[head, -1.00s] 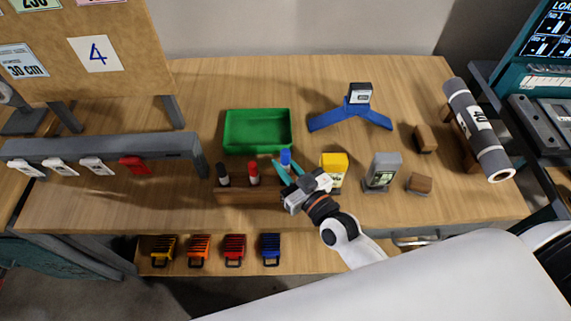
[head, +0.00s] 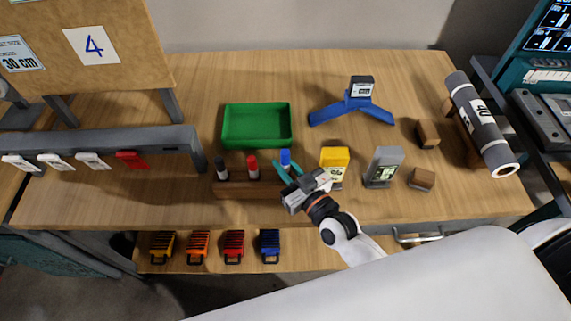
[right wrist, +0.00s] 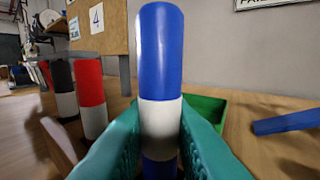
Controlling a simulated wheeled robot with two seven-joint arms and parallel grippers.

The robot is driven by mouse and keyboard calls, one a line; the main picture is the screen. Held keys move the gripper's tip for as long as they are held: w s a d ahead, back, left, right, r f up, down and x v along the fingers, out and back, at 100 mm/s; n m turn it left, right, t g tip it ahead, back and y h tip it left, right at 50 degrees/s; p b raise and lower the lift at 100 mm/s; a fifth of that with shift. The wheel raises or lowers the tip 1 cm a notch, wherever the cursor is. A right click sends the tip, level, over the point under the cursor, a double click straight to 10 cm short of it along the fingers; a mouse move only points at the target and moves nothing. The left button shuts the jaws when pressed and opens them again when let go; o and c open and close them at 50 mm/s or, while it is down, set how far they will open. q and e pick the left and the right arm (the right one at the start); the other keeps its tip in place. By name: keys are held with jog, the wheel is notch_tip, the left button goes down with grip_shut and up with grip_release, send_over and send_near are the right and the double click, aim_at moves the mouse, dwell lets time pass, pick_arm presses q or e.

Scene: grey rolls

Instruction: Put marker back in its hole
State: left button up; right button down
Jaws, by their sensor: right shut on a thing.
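A blue marker (head: 285,158) with a white band stands upright between the teal fingers of my right gripper (head: 287,173). In the right wrist view the marker (right wrist: 160,60) fills the middle and the fingers close on it from both sides. The wooden marker holder (head: 235,189) lies just left of and under the gripper. A black marker (head: 221,167) and a red marker (head: 252,166) stand upright in it. The blue marker's lower end and the holder's right end are hidden by the gripper, so I cannot tell if it is in a hole. My left gripper is out of view.
A green tray (head: 229,143) sits behind the holder. A yellow box (head: 334,160), a grey device (head: 384,167) and wooden blocks (head: 421,179) stand to the right. A blue stand (head: 352,108) is farther back. A grey roll (head: 480,125) lies at the right.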

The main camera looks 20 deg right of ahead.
jog(key=shift+f+b, duration=0.55)
jog(key=shift+f, duration=0.35)
jog(key=c, duration=1.2)
grip_release()
jog(key=shift+c, duration=0.2)
jog(key=shift+s, duration=0.1)
jog(key=b+v, duration=0.1)
jog(key=v, duration=0.9)
jog(key=shift+s, duration=0.2)
jog(key=shift+s+d+r+b, duration=0.1)
jog(key=shift+s+d+b, duration=0.2)
jog(key=shift+s, duration=0.4)
